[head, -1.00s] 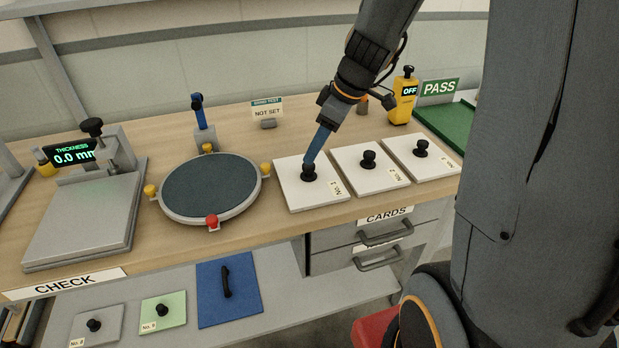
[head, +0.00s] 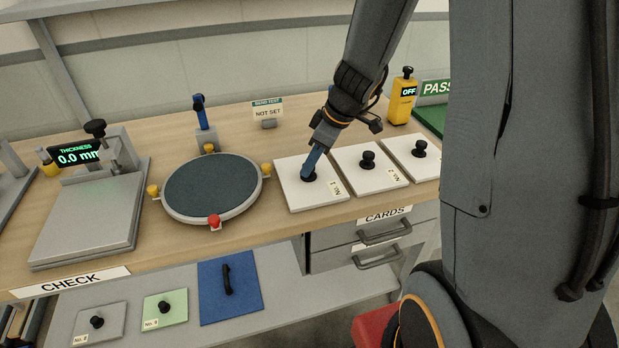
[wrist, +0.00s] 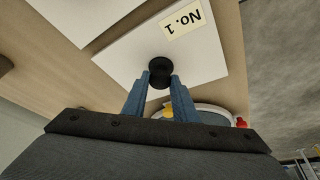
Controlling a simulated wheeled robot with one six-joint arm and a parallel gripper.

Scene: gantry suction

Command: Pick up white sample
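The white sample No. 1 (head: 297,190) is a flat white plate with a black knob, lying on the bench to the right of the round disc. My gripper (head: 307,177) is down at its knob in the head view. In the wrist view, the two blue fingers of my gripper (wrist: 161,76) stand one on each side of the black knob (wrist: 160,68). The gap is about the knob's width; I cannot tell whether they press on it. The plate lies flat, its label (wrist: 183,20) readable. Another white sample, No. 2 (head: 382,179), and a third white plate (head: 425,164) lie to its right.
The round disc fixture (head: 211,187) with coloured knobs is close on the left. A thickness gauge (head: 88,225) stands further left. A yellow device reading OFF (head: 402,106) stands behind. Grey, green and blue plates lie on the lower shelf (head: 285,295).

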